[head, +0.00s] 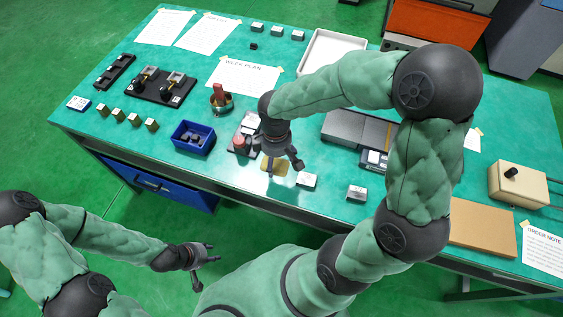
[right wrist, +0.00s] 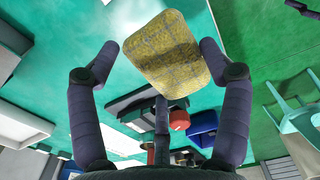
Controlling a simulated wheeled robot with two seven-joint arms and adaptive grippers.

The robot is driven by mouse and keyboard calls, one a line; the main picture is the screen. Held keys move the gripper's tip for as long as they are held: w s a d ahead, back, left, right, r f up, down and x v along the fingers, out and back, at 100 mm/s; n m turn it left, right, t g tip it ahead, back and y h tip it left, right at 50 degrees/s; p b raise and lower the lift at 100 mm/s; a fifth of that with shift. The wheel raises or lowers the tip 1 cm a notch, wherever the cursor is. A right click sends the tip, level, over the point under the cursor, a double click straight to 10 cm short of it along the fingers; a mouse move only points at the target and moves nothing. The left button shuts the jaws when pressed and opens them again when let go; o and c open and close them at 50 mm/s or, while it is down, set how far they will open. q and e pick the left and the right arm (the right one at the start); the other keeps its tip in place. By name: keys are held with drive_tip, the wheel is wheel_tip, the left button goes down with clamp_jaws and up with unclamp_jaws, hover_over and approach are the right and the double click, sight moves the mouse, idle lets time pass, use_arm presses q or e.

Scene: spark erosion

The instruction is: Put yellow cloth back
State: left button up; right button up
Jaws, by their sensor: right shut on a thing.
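The yellow cloth (head: 273,166) is a small, flat, mottled square near the table's front edge, partly hidden by my right gripper (head: 284,168). In the right wrist view the cloth (right wrist: 165,55) lies between the fingertips of my right gripper (right wrist: 158,50), which is shut on it. I cannot tell whether the cloth touches the table. My left gripper (head: 206,262) is open and empty, low in front of the table and apart from it.
A dark stand with a red knob (head: 240,143) is just left of the cloth. A blue bin (head: 193,138) stands further left. White-topped blocks (head: 307,181) and (head: 357,193) sit to the right along the front edge. A grey device (head: 357,131) lies behind them.

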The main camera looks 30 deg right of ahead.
drive_tip(key=w+d+f, duration=0.1)
drive_tip(key=w+d+f+b, duration=0.1)
drive_tip(key=f, duration=0.1)
drive_tip(key=w+d+f, duration=0.1)
drive_tip(key=f, duration=0.1)
drive_tip(key=shift+d+f+b, duration=0.15)
drive_tip(key=shift+f+b, duration=0.1)
drive_tip(key=shift+b, duration=0.15)
drive_tip(key=f, duration=0.1)
drive_tip(key=f+b, duration=0.2)
drive_tip(key=shift+w+d+f, duration=0.2)
drive_tip(key=shift+w+f, duration=0.05)
drive_tip(key=shift+f, duration=0.15)
drive_tip(key=shift+r, duration=0.1)
drive_tip(key=o, duration=1.1)
drive_tip(key=shift+c, duration=0.2)
drive_tip(key=shift+r+p, duration=0.3)
drive_tip(key=shift+r, duration=0.1)
wheel_tip(320, 180, up, 11)
drive_tip(key=p, duration=0.4)
drive_tip(key=shift+r, duration=0.15)
